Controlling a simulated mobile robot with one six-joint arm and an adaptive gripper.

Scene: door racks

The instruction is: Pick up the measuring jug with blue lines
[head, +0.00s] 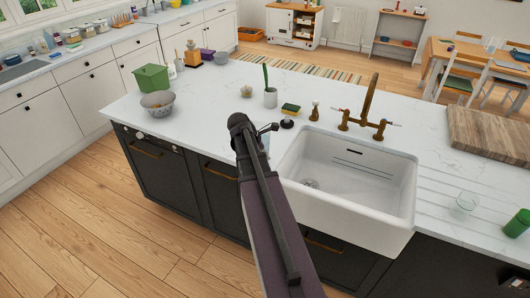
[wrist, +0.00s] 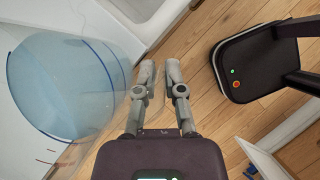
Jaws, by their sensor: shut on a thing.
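The measuring jug (wrist: 70,85) is clear and bluish with a dark blue line near its rim and small red marks. It fills the left of the wrist view, close beside my gripper (wrist: 160,72). In the head view a pale sliver of it (head: 265,141) shows by my gripper (head: 250,130), left of the sink; my arm hides most of the rest. My fingers are close together and shut on the jug, at its side. The clear part between the fingertips is hard to make out.
The white sink (head: 345,180) and brass tap (head: 368,110) are just right of my gripper. A cup with a green item (head: 270,97), a sponge (head: 290,109), a grey colander (head: 158,105) and a clear glass (head: 466,203) stand on the counter (head: 220,85).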

